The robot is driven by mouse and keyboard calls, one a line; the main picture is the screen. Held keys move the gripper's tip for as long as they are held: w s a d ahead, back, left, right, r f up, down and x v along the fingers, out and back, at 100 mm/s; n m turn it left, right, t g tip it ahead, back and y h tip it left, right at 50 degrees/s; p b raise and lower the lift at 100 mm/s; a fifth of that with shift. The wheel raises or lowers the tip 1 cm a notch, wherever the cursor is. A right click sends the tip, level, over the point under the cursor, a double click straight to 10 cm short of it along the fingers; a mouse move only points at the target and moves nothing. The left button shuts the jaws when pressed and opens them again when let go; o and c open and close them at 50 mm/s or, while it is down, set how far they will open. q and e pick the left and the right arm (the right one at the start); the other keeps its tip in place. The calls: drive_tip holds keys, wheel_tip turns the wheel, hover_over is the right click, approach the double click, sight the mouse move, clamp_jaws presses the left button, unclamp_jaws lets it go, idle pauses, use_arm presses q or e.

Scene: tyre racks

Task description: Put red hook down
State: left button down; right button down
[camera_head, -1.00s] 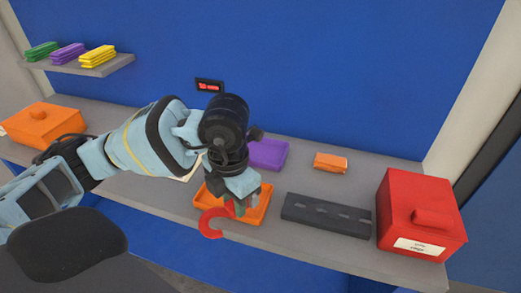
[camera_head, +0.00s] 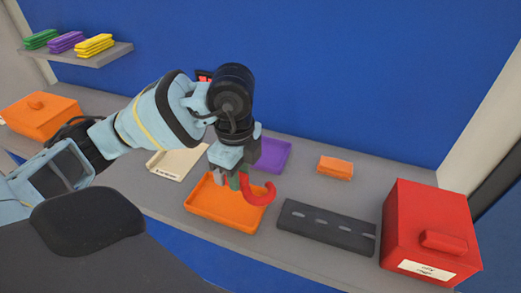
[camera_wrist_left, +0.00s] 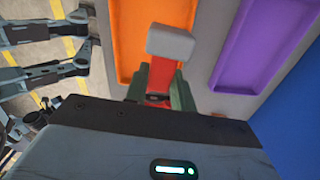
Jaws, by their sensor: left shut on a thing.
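My left gripper (camera_head: 232,180) is shut on the red hook (camera_head: 262,194) and holds it over the right part of the orange tray (camera_head: 208,207). The hook's curved end points right, past the tray's right side. I cannot tell whether the hook touches the tray. In the left wrist view the hook (camera_wrist_left: 161,78) shows as a red strip between the green fingers, with a grey block at its far end; the orange tray (camera_wrist_left: 125,40) lies beside it. My right gripper does not show in the head view.
A purple tray (camera_head: 273,156) lies behind. A black slotted block (camera_head: 326,229), a red box (camera_head: 430,225) and a small orange block (camera_head: 335,167) stand to the right. A cream tray (camera_head: 176,163) and an orange box (camera_head: 40,120) are at left. Grey counter (camera_head: 310,180) shows between them.

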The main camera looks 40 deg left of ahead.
use_arm(q)
drive_tip(key=shift+w+a+n, duration=0.1)
drive_tip(key=shift+w+n, duration=0.1)
drive_tip(key=shift+n, duration=0.5)
drive_tip(key=w+a, duration=0.2)
drive_tip(key=w, duration=0.2)
drive_tip(key=w+a+f, duration=0.1)
drive_tip(key=w+a, duration=0.1)
drive_tip(key=w, duration=0.3)
drive_tip(key=w+a, duration=0.3)
drive_tip(key=w, duration=0.1)
drive_tip(key=shift+w+f, duration=0.15)
drive_tip(key=shift+w, duration=0.2)
drive_tip(key=shift+w+a, duration=0.2)
drive_tip(key=shift+w, duration=0.05)
drive_tip(key=shift+f, duration=1.75)
drive_tip(key=shift+f, duration=0.1)
drive_tip(key=c, duration=1.6)
unclamp_jaws()
drive_tip(key=shift+f, duration=0.1)
drive_tip(key=o, duration=0.4)
drive_tip(key=shift+o, duration=0.2)
